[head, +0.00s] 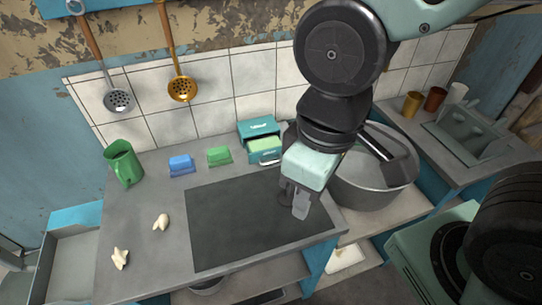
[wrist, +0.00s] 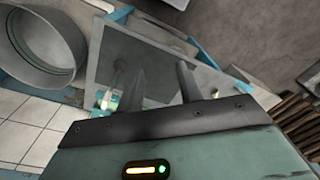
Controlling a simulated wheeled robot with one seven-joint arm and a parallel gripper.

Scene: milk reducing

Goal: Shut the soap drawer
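The soap drawer (head: 265,156) is the front of a small teal box (head: 258,126) against the tiled wall in the head view. It is pulled out, and a pale green block (head: 265,143) shows inside it. My gripper (head: 293,200) is in front of the box and a little to its right, over the right part of the dark panel. It is apart from the drawer. In the wrist view, the two fingers (wrist: 160,75) stand apart with nothing between them.
A large grey pot (head: 372,185) stands just right of my gripper. The dark panel (head: 240,225) is bare. Two pale lumps lie on the counter (head: 150,265).

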